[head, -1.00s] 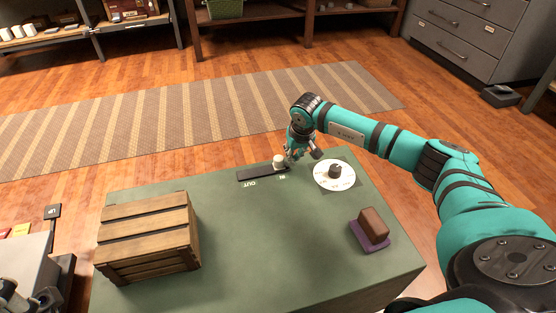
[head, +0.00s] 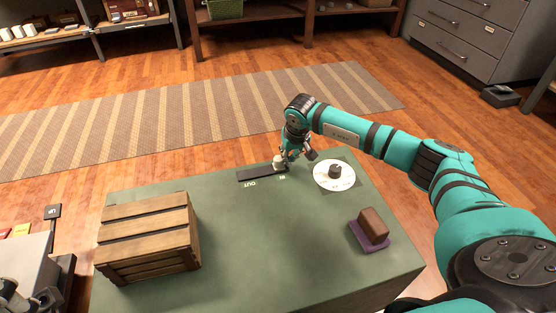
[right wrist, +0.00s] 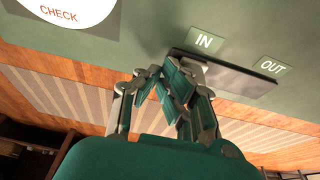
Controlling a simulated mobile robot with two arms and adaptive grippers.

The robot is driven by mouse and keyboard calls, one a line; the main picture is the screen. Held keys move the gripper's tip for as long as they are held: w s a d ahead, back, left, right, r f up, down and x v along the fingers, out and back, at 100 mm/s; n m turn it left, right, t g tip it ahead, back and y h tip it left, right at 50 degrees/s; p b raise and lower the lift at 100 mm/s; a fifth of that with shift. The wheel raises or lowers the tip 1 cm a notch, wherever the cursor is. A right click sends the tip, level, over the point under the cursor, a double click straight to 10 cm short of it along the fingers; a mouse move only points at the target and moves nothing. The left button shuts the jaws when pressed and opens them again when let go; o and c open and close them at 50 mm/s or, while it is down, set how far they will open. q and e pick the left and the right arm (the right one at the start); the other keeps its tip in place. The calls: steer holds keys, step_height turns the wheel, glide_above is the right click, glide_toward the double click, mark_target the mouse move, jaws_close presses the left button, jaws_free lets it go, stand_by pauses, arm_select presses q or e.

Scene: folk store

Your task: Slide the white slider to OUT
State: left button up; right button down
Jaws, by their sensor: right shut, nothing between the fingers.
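The white slider (head: 278,161) is a small pale knob at the right, IN end of a black track (head: 255,174) on the green table top. The OUT label (head: 250,184) is toward the left of the track. My right gripper (head: 288,159) is shut and empty, right beside the knob on its right. In the right wrist view the shut fingers (right wrist: 172,82) are at the IN end of the track (right wrist: 240,80) and hide most of the knob; contact cannot be told. Dark metal parts at the bottom left corner may be my left gripper (head: 45,299), cut off by the edge.
A white dial disc with a black knob (head: 335,172) lies right of the track. A brown block (head: 373,222) sits on a purple base near the right edge. A wooden crate (head: 148,235) stands at left. The middle of the table (head: 265,235) is clear.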

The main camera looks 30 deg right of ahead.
steer(key=shift+w+a, duration=0.35)
steer(key=shift+a, duration=1.05)
steer(key=shift+w+a, duration=0.3)
steer(key=shift+a, duration=1.1)
steer(key=shift+w+a, duration=0.35)
steer(key=shift+a, duration=1.05)
steer(key=shift+d, duration=0.1)
